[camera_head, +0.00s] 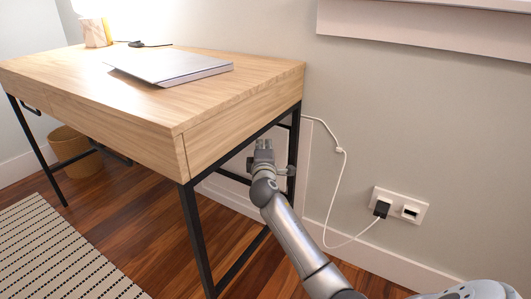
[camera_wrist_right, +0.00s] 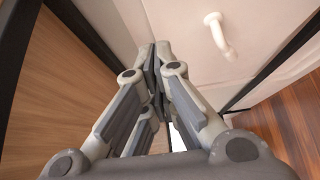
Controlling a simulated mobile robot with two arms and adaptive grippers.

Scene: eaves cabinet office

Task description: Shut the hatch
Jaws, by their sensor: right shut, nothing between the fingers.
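The hatch is a pale panel low in the wall behind the desk; part of it (camera_head: 230,194) shows under the desk in the head view. In the right wrist view the hatch (camera_wrist_right: 270,30) fills the top right and carries a white curved handle (camera_wrist_right: 220,36). The desk and my arm hide much of it in the head view, and I cannot tell how far it stands open. My right gripper (camera_head: 263,148) is under the desk's right end, in front of the hatch. Its fingers (camera_wrist_right: 157,62) are shut and empty, left of the handle. My left gripper is out of view.
The wooden desk (camera_head: 225,85) has a black metal frame (camera_head: 197,235) close around my right arm. A white cable (camera_head: 338,190) runs down to a wall socket (camera_head: 399,205). A wicker basket (camera_head: 75,165) and a striped rug (camera_head: 60,250) lie left.

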